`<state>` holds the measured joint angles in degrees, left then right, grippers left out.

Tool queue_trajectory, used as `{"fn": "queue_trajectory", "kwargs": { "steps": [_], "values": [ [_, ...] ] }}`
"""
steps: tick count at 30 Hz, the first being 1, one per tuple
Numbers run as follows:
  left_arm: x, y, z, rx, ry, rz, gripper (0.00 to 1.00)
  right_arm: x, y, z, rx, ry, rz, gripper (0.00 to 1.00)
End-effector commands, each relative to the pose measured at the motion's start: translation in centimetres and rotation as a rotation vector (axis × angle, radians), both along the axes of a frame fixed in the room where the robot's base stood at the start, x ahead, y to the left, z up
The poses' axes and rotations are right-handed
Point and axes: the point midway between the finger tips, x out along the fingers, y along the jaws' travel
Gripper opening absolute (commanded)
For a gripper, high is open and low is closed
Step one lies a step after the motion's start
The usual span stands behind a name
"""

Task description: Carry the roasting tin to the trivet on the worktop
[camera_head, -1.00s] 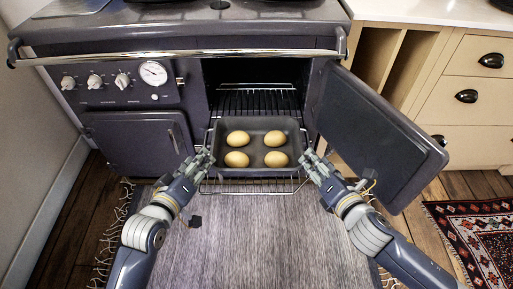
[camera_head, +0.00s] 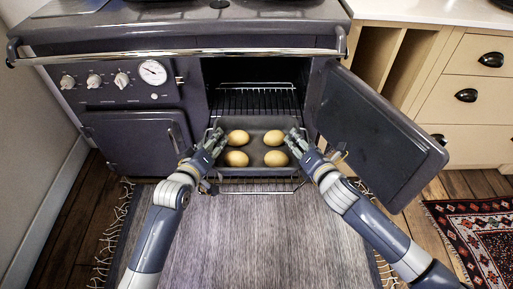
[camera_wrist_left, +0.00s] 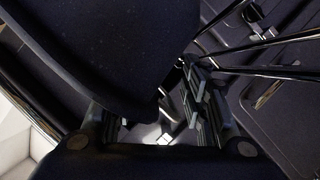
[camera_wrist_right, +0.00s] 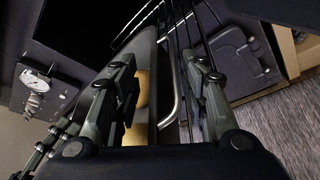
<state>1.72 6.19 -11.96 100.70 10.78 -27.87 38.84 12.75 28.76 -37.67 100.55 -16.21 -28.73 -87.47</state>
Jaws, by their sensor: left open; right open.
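The dark grey roasting tin (camera_head: 256,161) sits on a pulled-out wire rack (camera_head: 262,188) at the open oven. Several yellow potato-like items (camera_head: 237,158) lie in it. My left gripper (camera_head: 215,140) is open at the tin's left side. My right gripper (camera_head: 294,138) is open at its right side. In the right wrist view my right gripper's fingers (camera_wrist_right: 165,95) are spread, with the tin's rim and a rack wire between them. In the left wrist view my left gripper (camera_wrist_left: 165,120) is dark, and its contact with the tin is unclear. No trivet can be made out.
The oven door (camera_head: 375,130) stands open on the right, close to my right arm. The range cooker's top and rail (camera_head: 180,54) are above the oven. A pale worktop (camera_head: 430,10) is at the upper right. A grey rug (camera_head: 260,240) covers the floor in front.

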Motion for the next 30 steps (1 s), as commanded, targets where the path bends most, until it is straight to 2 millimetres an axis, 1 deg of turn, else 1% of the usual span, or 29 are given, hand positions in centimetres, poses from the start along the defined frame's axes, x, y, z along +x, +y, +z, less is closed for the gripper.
{"fn": "queue_trajectory", "kwargs": {
  "steps": [4, 5, 6, 8, 9, 10, 18, 19, 26, 30],
  "values": [
    [0.0, 0.0, 0.0, 0.0, 0.0, 0.0, 0.41, 0.0, 0.0, 0.0, 0.0, 0.0, 0.0, 0.41],
    [0.0, 0.0, 0.0, 0.0, 0.0, 0.0, 0.39, 0.0, 0.0, 0.0, 0.0, 0.0, 0.0, 0.39],
    [0.0, 0.0, 0.0, 0.0, 0.0, 0.0, 0.3, 0.0, 0.0, 0.0, 0.0, 0.0, 0.0, 0.3],
    [0.0, 0.0, 0.0, 0.0, 0.0, 0.0, 0.16, 0.0, 0.0, 0.0, 0.0, 0.0, 0.0, 0.16],
    [0.0, 0.0, 0.0, 0.0, 0.0, 0.0, 0.07, 0.0, 0.0, 0.0, 0.0, 0.0, 0.0, 0.07],
    [0.0, 0.0, 0.0, 0.0, 0.0, 0.0, 0.0, 0.0, 0.0, 0.0, 0.0, 0.0, 0.0, 0.0],
    [0.0, -0.1, 0.1, -0.001, -0.001, -0.001, 0.0, -0.1, 0.2, 0.1, 0.002, -0.002, 0.003, 0.0],
    [0.0, -0.1, 0.4, -0.003, -0.008, -0.002, 0.0, 0.0, 0.2, 0.4, 0.004, -0.007, 0.005, 0.0],
    [0.0, -0.2, 0.8, -0.003, -0.007, -0.004, 0.0, 0.0, 0.3, 0.8, 0.004, -0.007, 0.006, 0.0],
    [0.0, -0.3, 1.5, -0.003, -0.006, -0.004, 0.0, -0.1, 0.4, 1.5, 0.004, -0.007, 0.008, 0.0]
  ]
}}
